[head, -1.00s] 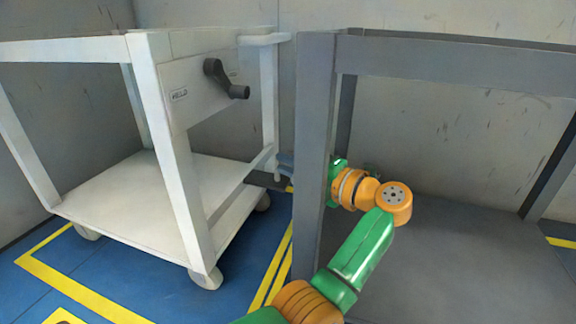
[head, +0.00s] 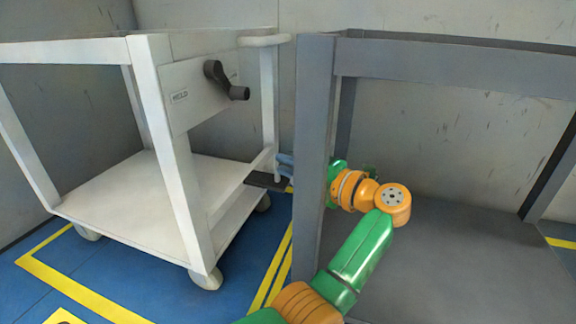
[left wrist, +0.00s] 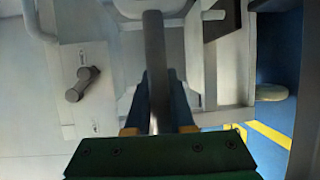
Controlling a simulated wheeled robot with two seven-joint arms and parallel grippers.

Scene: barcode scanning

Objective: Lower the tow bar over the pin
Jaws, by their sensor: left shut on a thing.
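My left gripper (head: 285,164) shows only in part in the head view, beside the grey post. In the left wrist view its blue fingers (left wrist: 159,80) are shut on a grey bar (left wrist: 153,45), which I take for the tow bar. The bar runs away from the gripper toward the white cart. In the head view a dark flat piece (head: 264,181) shows by the gripper at the white cart's right end; I cannot tell whether it is the bar. I cannot make out the pin. My right gripper is in neither view.
The white cart (head: 130,205) stands at the left, with a dark lever (head: 225,80) on its panel. A grey cart (head: 314,150) stands at the right, and its post hides part of my left arm. Yellow lines (head: 275,275) mark the blue floor between them.

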